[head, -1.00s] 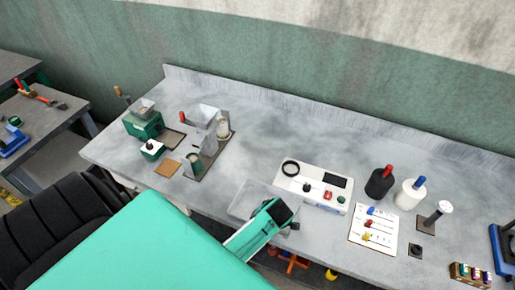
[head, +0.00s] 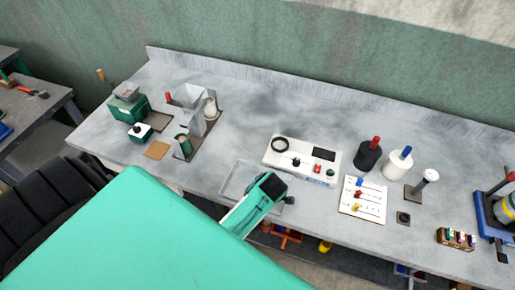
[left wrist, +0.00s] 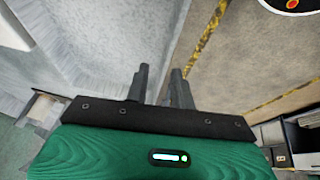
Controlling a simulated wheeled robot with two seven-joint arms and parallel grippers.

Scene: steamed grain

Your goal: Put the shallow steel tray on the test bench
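The shallow steel tray (head: 232,179) is a grey, low-walled rectangle at the front edge of the grey test bench (head: 250,113), in front of the white panel. In the head view my left gripper (head: 287,200) is at its right-hand end and covers part of it. In the left wrist view the two dark fingers (left wrist: 160,84) stand close together, on either side of a pale grey edge that looks like the tray's wall; they appear shut on it. I cannot tell whether the tray touches the bench top. My right gripper is not in view.
A white panel (head: 303,157) with a knob and buttons is just behind the tray. Black (head: 368,155) and white (head: 397,165) bottles and a white card (head: 362,199) are to the right. A green grinder (head: 128,106) stands at left.

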